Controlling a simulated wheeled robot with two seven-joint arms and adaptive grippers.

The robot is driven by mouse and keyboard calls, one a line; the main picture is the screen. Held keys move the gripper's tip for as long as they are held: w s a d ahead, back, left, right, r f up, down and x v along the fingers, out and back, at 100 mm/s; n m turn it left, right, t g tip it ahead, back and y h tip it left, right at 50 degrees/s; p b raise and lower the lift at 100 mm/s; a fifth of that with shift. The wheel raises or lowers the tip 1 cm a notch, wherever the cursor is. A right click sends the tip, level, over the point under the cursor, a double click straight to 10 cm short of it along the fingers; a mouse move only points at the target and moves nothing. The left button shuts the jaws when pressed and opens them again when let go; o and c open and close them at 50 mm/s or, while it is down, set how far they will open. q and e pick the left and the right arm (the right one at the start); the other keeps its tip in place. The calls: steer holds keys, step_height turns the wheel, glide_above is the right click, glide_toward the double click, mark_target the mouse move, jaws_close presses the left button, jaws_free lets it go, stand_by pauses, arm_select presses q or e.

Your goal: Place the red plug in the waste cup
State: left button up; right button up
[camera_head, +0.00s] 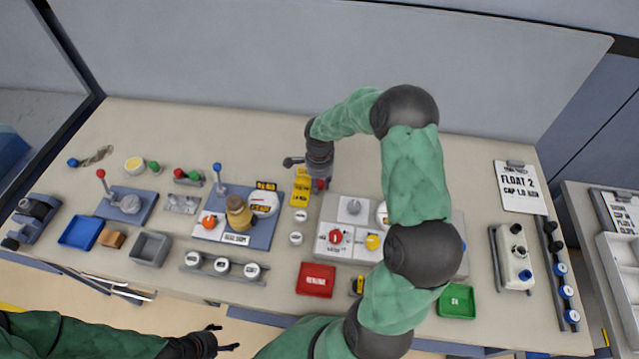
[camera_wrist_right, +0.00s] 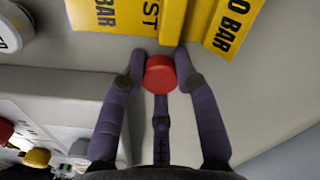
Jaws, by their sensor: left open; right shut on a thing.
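The red plug (camera_wrist_right: 160,74) is a small round red piece between the fingertips of my right gripper (camera_wrist_right: 160,85), which is shut on it. In the head view, a bit of red (camera_head: 321,184) shows beneath my right gripper (camera_head: 319,180), beside a yellow labelled block (camera_head: 301,188). I cannot tell whether the plug is clear of the surface below. My left gripper (camera_head: 220,341) is open and empty in front of the bench's front edge. I cannot identify the waste cup for certain.
A red labelled tray (camera_head: 316,279), a green tray (camera_head: 457,301), a blue tray (camera_head: 81,232) and a grey open box (camera_head: 150,249) stand near the front. A grey panel with knobs (camera_head: 353,207) is right of the yellow block. My right arm crosses above it.

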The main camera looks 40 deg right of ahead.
steer(key=o, duration=0.6)
steer(key=shift+f, duration=0.1)
steer(key=shift+c, duration=0.2)
steer(key=o, duration=0.4)
steer(key=shift+c, duration=0.2)
